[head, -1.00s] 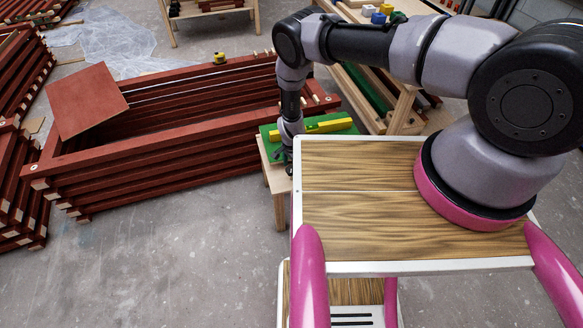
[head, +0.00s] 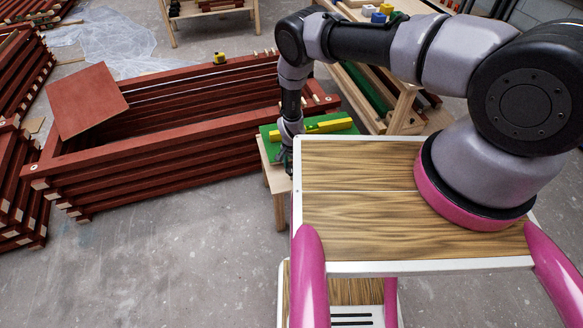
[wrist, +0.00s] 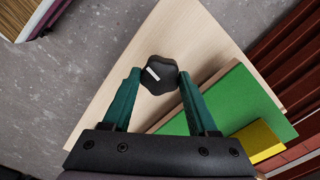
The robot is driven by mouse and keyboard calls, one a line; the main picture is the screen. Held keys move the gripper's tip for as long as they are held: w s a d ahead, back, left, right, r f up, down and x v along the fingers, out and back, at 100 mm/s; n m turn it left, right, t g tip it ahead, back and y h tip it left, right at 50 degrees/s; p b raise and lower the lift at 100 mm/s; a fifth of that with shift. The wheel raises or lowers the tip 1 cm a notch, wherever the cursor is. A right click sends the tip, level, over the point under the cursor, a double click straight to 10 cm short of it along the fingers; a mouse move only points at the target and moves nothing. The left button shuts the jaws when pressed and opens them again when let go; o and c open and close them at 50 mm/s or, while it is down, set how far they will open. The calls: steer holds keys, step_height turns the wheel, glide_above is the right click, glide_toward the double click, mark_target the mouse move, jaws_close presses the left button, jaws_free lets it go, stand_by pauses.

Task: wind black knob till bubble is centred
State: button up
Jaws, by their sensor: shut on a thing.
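The black knob (wrist: 160,76) is lobed, with a short white mark on top, and shows in the wrist view over a pale wooden stand (wrist: 118,112). My gripper (wrist: 158,76) is shut on it, with one green finger on each side. In the head view my gripper (head: 287,165) is at the near left edge of the stand, and the knob cannot be made out there. A yellow spirit level (head: 320,127) lies on a green board (head: 268,133) on the stand. Its yellow end (wrist: 258,141) shows in the wrist view. The bubble is too small to see.
A stack of dark red battens (head: 150,140) stands left of the stand, with a red panel (head: 87,101) and a small yellow object (head: 220,58) on it. A wooden bench (head: 405,105) is behind the stand. Grey floor (head: 170,260) is clear in front.

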steer(key=n, duration=0.5)
steer(key=shift+n, duration=2.6)
steer(key=o, duration=1.4)
steer(key=shift+r, duration=0.1)
step_height(320, 180, up, 11)
steer(key=shift+f, duration=0.15)
